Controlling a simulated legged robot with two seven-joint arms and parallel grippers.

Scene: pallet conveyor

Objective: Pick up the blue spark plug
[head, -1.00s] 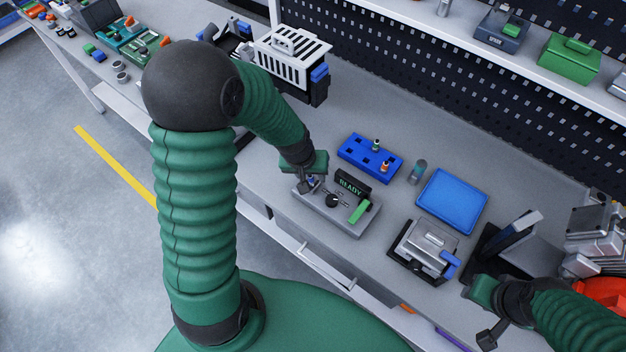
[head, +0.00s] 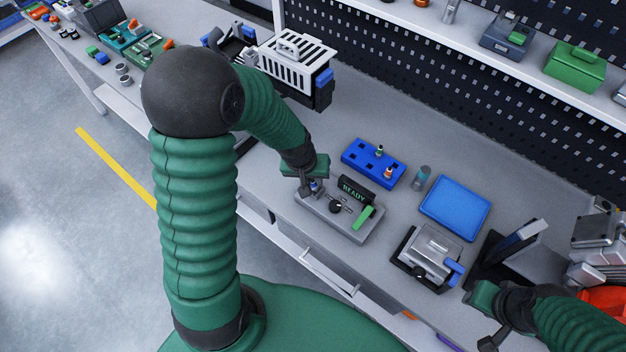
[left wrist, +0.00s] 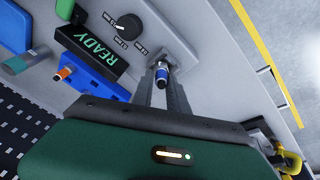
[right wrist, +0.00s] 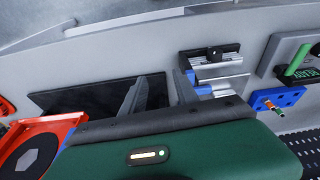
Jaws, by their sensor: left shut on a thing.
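The blue spark plug (left wrist: 160,73) is upright between the two fingertips of my left gripper (left wrist: 161,80) in the left wrist view. The gripper is shut on it. In the head view my left gripper (head: 309,188) is at the left end of the grey tester (head: 367,232), which has a "READY" display, a black knob and a green lever. I cannot tell whether the plug is still seated in the tester. My right gripper (right wrist: 158,90) is open and empty above the bench at the right.
A blue block (head: 360,153) with holes holds two other plugs behind the tester. A small grey-blue cylinder (head: 421,178), a blue tray (head: 455,207) and a metal fixture (head: 428,255) stand to the right. A white slotted box (head: 295,62) stands at the back left.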

